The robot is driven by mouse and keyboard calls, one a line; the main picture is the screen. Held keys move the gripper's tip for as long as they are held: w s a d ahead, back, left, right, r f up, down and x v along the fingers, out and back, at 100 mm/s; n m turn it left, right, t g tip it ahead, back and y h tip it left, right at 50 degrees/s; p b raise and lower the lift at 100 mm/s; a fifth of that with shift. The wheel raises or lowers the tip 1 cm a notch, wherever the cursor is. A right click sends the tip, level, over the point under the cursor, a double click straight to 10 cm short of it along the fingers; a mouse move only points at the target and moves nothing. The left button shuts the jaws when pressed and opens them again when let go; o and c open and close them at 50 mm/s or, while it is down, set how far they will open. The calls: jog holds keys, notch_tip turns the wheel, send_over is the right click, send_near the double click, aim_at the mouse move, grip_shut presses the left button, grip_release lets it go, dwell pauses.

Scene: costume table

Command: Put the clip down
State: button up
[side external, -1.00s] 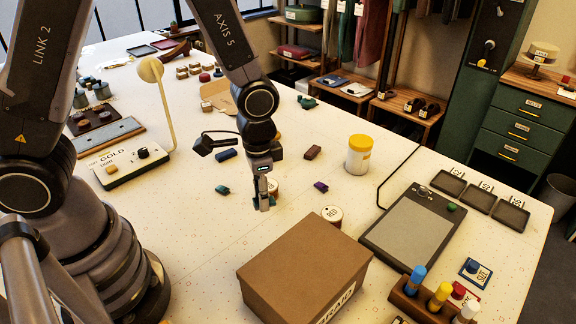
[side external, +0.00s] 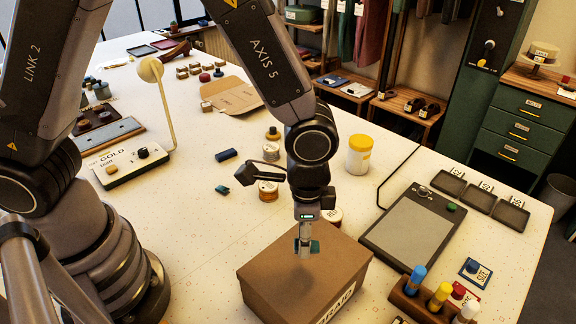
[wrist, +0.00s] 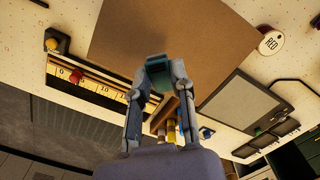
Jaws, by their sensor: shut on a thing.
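My gripper (side external: 304,252) points down over the brown cardboard box (side external: 272,277). It is shut on a teal clip (side external: 315,247). In the wrist view, the clip (wrist: 157,70) sits between my fingertips (wrist: 163,84), with the brown box top (wrist: 225,35) behind it. How far the clip is above the lid is hard to tell. Another teal clip (side external: 222,189) lies on the white table to the left, and a dark blue block-like piece (side external: 227,154) lies behind it.
A yellow-lidded jar (side external: 359,155) stands behind the box. A dark tablet-like board (side external: 411,232) lies to the right. A wooden rack of coloured tubes (side external: 420,300) stands at front right. Round tins (side external: 268,190) stand behind my gripper. The table (side external: 190,240) left of the box is clear.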

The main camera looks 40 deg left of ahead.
aim_at(316, 270)
jog(key=f, duration=0.1)
jog(key=w+d+f, duration=0.1)
jog(key=shift+w+d+f, duration=0.2)
jog(key=shift+w+f, duration=0.1)
jog(key=shift+w+d+f, duration=0.1)
jog(key=shift+f, duration=1.6)
jog(key=shift+f, duration=0.15)
jog(key=o, duration=0.7)
